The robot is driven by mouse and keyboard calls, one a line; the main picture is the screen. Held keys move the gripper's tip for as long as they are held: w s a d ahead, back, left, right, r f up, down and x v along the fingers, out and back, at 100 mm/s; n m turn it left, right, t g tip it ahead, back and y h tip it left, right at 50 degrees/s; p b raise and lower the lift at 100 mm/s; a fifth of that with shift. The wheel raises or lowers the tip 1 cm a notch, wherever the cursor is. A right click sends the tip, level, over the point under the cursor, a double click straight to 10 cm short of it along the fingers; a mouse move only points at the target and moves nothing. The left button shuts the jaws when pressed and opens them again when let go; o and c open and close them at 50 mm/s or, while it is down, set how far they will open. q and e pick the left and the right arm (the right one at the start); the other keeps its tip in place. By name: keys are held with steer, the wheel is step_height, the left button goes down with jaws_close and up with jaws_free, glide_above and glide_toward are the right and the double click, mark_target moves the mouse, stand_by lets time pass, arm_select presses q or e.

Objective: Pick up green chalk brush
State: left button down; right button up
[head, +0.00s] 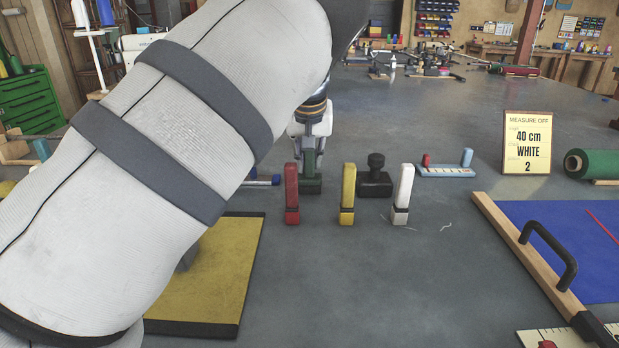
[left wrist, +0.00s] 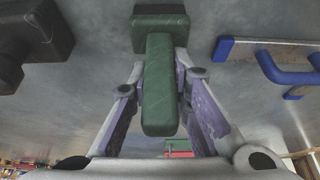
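My left gripper (left wrist: 160,66) has one finger on each side of the handle, with narrow gaps, and looks open. In the head view my left gripper (head: 310,150) comes down over the brush from above; my arm hides much of the left side. My right gripper is not in view.
A black stamp-like block (head: 375,182) is just right of the green brush. A blue-handled tool (left wrist: 285,65) lies beside it in the left wrist view.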

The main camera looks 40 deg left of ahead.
arm_select(q)
step_height(320, 180, up, 10)
stand_by(0.6)
steer(key=shift+r, duration=0.1)
